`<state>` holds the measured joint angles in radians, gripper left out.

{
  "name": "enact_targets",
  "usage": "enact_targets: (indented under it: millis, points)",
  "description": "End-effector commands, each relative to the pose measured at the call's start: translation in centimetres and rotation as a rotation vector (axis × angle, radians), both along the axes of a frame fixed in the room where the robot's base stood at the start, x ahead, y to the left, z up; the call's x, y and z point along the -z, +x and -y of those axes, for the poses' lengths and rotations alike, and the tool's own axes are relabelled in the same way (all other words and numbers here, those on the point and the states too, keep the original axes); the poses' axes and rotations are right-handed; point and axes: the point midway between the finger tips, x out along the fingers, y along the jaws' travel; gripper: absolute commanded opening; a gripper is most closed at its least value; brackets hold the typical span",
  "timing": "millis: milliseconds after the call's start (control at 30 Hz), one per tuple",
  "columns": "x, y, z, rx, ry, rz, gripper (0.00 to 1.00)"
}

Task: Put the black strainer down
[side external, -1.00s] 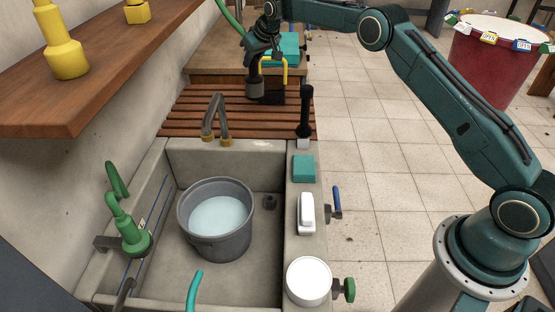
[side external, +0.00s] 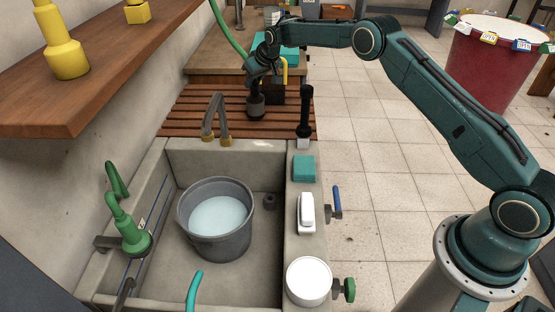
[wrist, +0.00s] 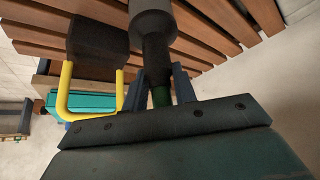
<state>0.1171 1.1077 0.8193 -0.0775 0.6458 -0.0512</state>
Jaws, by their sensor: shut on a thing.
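My gripper (side external: 262,70) is over the brown slatted rack (side external: 190,113) behind the sink, pointing down. It is shut on the black strainer (side external: 256,106), a dark cylinder with a narrower neck. In the wrist view the fingers (wrist: 160,84) close around the neck of the strainer (wrist: 153,22), with a bit of green between them. The strainer hangs roughly upright over the slats. I cannot tell whether its lower end touches them.
A black block with a yellow handle (side external: 276,95) stands close on the strainer's right. A black upright tool (side external: 305,105) stands at the rack's right corner. The grey tap (side external: 214,110) is in front. The rack's left side is clear. The sink holds a grey bucket (side external: 238,240).

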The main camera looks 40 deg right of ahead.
Motion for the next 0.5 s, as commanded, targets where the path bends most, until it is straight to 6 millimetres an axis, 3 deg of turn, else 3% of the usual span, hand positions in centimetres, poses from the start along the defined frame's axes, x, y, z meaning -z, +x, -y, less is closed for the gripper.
enact_targets:
  millis: [500]
  points:
    - [0.91,0.04,0.00,-0.001,-0.001,0.003,0.00]
